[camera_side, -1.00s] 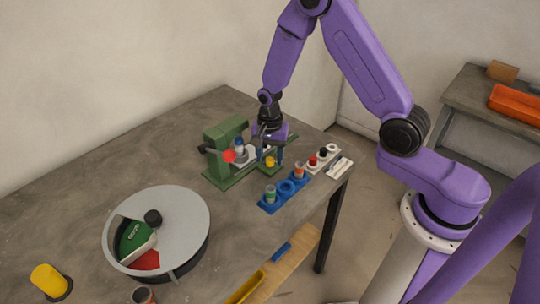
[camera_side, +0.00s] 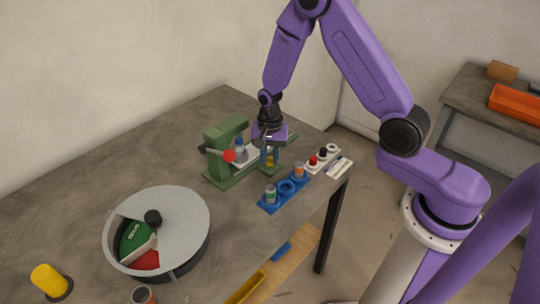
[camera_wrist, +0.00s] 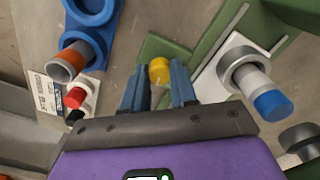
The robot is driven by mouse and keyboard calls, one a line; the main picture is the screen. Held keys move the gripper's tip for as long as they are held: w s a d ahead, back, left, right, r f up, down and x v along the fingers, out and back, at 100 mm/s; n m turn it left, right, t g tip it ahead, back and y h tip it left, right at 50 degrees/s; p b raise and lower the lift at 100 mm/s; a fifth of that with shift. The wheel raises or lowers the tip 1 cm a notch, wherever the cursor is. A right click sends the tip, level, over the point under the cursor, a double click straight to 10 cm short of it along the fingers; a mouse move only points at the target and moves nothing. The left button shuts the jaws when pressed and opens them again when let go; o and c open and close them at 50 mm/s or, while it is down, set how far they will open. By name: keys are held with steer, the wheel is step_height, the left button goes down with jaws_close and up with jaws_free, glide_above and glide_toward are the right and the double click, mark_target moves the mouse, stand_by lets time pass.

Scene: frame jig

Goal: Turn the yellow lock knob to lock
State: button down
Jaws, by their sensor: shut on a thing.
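The yellow lock knob (camera_side: 270,163) is at the right end of the green jig (camera_side: 222,172). In the wrist view the knob (camera_wrist: 159,70) lies between the two blue fingertips. My gripper (camera_side: 270,157) points down over the jig's right end and is shut on the knob; it also shows in the wrist view (camera_wrist: 159,78). The fingers partly hide the knob in the side view. Its exact turn angle cannot be told. The jig also carries a light plate with a blue-capped cylinder (camera_side: 239,148) and a red-ended lever (camera_side: 229,156).
A blue holder (camera_side: 268,206) with small cylinders and a white labelled tray (camera_side: 340,167) stand along the table's right edge. A round grey drum (camera_side: 190,212) and a yellow cylinder (camera_side: 48,280) are at front left. The table's back left is clear.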

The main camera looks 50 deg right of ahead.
mark_target(270, 159)
steer(key=n, duration=0.8)
steer(key=shift+n, duration=0.4)
steer(key=n, duration=0.4)
steer(key=shift+n, duration=2)
steer(key=c, duration=0.9)
jaws_free()
steer(key=shift+r, duration=0.1)
step_height(270, 159, up, 17)
steer(key=shift+r, duration=0.15)
